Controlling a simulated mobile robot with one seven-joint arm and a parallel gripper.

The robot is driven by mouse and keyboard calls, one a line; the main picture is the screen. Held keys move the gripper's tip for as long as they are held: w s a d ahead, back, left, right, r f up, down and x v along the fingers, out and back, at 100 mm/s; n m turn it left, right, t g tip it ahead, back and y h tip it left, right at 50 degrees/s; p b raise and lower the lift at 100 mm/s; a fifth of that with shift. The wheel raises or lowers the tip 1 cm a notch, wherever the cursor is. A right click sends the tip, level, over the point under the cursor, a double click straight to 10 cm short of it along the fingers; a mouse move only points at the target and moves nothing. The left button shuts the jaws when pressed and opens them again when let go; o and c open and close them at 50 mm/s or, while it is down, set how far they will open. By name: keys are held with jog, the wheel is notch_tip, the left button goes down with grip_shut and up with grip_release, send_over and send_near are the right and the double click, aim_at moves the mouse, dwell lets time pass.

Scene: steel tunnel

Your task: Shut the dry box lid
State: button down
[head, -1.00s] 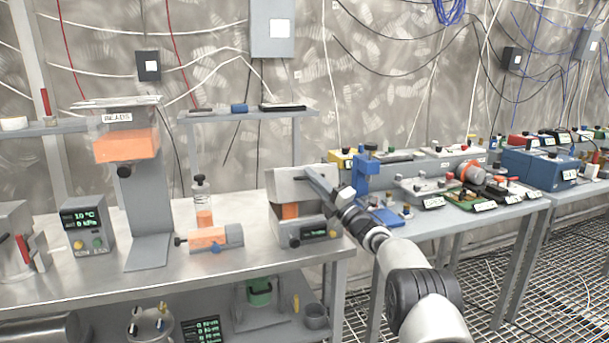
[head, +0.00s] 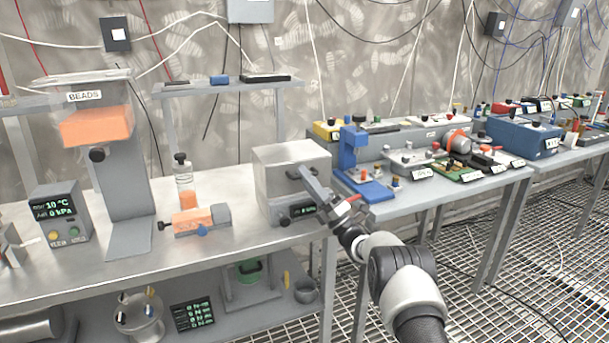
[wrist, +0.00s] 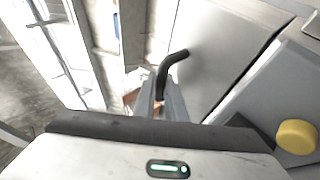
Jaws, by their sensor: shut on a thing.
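The dry box (head: 276,206) is a grey box at the right end of the near bench, with a small dark display on its front. Its lid (head: 290,158) is down over the front, and no orange contents show inside. A thin dark seam shows between lid and body in the wrist view. My gripper (head: 312,180) is at the front of the lid, shut on the dark lid handle (wrist: 174,62). In the wrist view my gripper (wrist: 163,100) covers the lower part of the handle. A yellow button (wrist: 297,137) shows on the box body there.
A bead hopper (head: 97,127), a capped bottle (head: 185,188) and an orange cylinder fixture (head: 195,221) stand left of the box. A blue stand (head: 352,155) is close on the right, on the neighbouring bench. The grated floor in front is open.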

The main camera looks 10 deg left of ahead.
jog(key=shift+f, duration=0.15)
jog(key=c, duration=1.8)
grip_release()
jog(key=p+v, duration=0.1)
jog(key=v, duration=1.6)
jog(key=shift+s+d, duration=0.1)
jog(key=shift+d, duration=0.1)
